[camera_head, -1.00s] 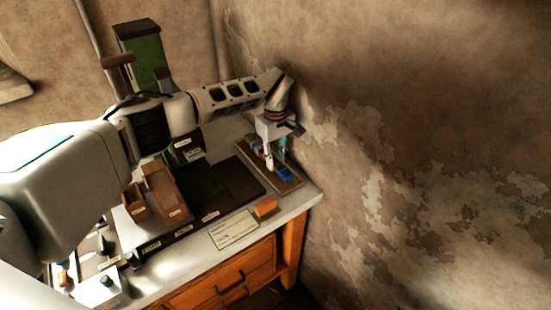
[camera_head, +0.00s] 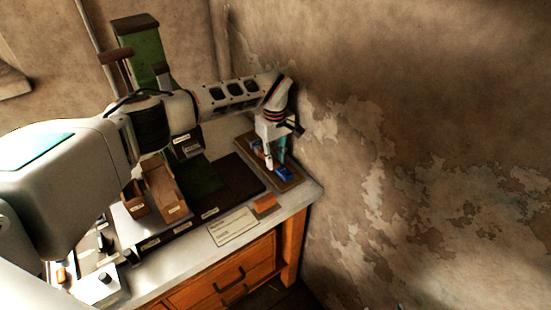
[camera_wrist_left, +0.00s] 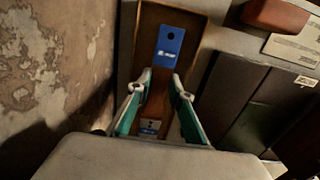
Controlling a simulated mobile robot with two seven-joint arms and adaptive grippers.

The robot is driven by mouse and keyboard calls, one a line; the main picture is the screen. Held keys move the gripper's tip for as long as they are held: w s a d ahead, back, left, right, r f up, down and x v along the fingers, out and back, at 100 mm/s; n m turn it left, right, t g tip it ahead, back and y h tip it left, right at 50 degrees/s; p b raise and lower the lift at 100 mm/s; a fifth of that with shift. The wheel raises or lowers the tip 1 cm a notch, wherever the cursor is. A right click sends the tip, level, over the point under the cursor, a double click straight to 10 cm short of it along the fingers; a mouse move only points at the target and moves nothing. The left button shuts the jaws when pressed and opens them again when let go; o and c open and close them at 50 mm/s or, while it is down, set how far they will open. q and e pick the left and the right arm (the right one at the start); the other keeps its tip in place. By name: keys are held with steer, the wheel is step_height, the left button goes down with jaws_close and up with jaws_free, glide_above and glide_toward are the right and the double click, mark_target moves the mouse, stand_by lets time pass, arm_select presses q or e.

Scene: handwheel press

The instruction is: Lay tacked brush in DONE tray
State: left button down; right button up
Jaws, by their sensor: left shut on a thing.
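My left gripper (camera_head: 271,163) is over the wooden tray (camera_head: 296,183) at the right end of the bench, pointing down. In the left wrist view its two fingers (camera_wrist_left: 160,80) are shut on the brush (camera_wrist_left: 170,46). The brush has a blue end with a hole and a pale mark, and a brown part between the fingertips. Its blue end also shows in the head view (camera_head: 286,173). The brush lies along the tray, inside its rim; I cannot tell whether it touches the floor. A small label shows between the fingers. My right gripper is not in view.
A dark mat (camera_head: 235,177) lies left of the tray. An orange-brown block (camera_head: 265,203) and a paper card (camera_head: 232,227) lie near the front edge. A green press column (camera_head: 143,48) and wooden bins (camera_head: 165,190) stand further left. The peeling wall is close on the right.

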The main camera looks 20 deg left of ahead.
arm_select(q)
steer(key=c, duration=1.7)
jaws_free()
steer(key=shift+r, duration=0.2)
step_height(320, 180, up, 12)
steer(key=shift+a+f, duration=0.1)
steer(key=shift+f, duration=0.05)
